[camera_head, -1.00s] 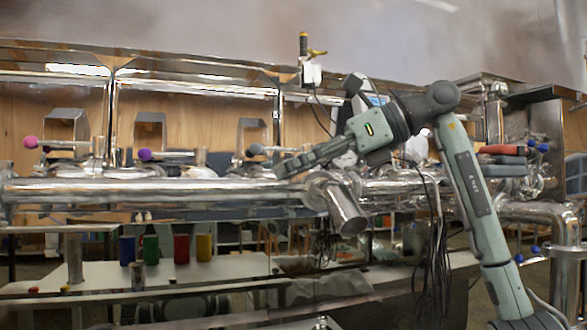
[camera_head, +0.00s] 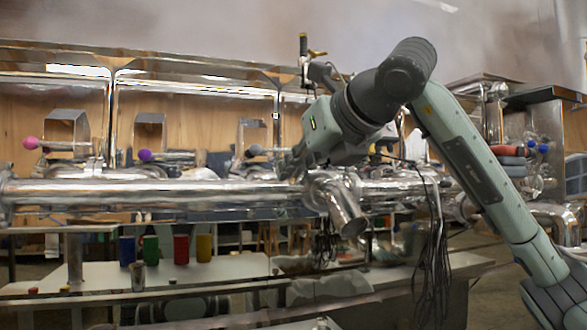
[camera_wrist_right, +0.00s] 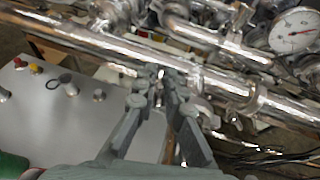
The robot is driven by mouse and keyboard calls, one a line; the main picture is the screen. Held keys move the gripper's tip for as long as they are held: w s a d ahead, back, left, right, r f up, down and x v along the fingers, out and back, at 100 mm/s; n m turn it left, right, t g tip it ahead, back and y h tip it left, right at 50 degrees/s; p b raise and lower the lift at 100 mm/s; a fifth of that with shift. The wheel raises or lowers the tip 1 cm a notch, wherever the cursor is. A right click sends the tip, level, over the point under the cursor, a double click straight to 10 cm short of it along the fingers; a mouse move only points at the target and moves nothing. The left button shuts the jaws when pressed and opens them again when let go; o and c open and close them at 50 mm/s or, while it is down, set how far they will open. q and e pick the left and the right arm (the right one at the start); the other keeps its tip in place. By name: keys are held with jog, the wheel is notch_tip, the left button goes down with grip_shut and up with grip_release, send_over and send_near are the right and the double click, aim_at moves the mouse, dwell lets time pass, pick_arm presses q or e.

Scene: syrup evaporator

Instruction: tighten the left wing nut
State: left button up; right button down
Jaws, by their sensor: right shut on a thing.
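My right gripper (camera_head: 290,166) is at the pipe joint just above the angled pipe outlet (camera_head: 347,210) in the head view. In the right wrist view its two fingers (camera_wrist_right: 160,82) come close together at the shiny horizontal pipe (camera_wrist_right: 115,48). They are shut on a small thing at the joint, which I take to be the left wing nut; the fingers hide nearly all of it. The same horizontal pipe runs left in the head view (camera_head: 150,191). My left gripper is not in view.
A round gauge (camera_wrist_right: 294,31) stands at the upper right in the wrist view. Left of the gripper, valves with a pink knob (camera_head: 30,142) and a purple knob (camera_head: 145,155) line the pipework. Coloured cups, including a red one (camera_head: 181,249), stand on the white bench (camera_head: 232,266) below.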

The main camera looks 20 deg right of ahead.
jog(key=shift+m+h, duration=0.6)
jog(key=shift+h, duration=0.1)
jog(key=c, duration=1.6)
grip_release()
jog(key=shift+c, duration=0.2)
